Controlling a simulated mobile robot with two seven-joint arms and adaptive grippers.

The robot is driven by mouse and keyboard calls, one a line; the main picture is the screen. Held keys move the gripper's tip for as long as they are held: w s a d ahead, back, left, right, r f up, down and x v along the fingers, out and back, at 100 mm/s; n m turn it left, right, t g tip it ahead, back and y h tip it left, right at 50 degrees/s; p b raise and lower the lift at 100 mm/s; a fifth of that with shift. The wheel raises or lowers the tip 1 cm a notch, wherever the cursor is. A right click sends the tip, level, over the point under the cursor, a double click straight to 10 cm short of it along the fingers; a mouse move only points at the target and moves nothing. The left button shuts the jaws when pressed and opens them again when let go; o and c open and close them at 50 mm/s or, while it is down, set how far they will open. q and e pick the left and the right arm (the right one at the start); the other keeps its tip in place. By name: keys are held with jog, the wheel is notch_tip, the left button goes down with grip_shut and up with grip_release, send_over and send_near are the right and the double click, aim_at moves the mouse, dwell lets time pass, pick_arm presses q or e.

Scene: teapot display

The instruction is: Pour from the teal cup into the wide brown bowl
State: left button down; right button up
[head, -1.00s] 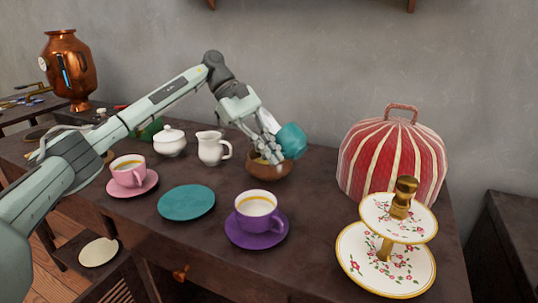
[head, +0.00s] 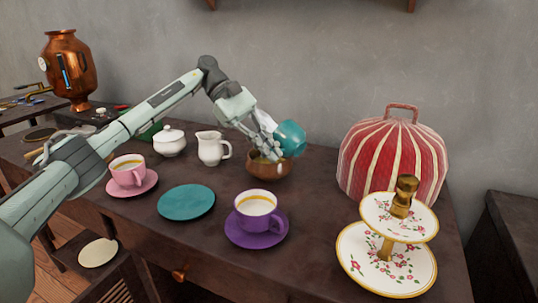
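The teal cup (head: 291,138) is held tilted over the wide brown bowl (head: 268,170) at the back middle of the table. My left gripper (head: 272,136) is shut on the cup, at its left side. The cup's mouth is turned away from view, and I cannot see what is in it. A tan patch shows inside the bowl, partly hidden by the gripper and the cup. The teal saucer (head: 186,203) lies empty in front. My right gripper is not in view.
A purple cup (head: 257,212) and a pink cup (head: 128,172) stand filled on saucers. A white sugar pot (head: 169,141) and creamer (head: 211,149) stand left of the bowl. A striped cosy (head: 394,165) and tiered stand (head: 386,252) fill the right.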

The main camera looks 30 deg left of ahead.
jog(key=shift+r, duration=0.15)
pick_arm(q)
jog(key=shift+a+r, duration=0.1)
jog(key=shift+a, duration=0.15)
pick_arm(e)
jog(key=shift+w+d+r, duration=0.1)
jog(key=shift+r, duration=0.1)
pick_arm(q)
jog(key=shift+w+h, duration=0.1)
jog(key=shift+h, duration=0.2)
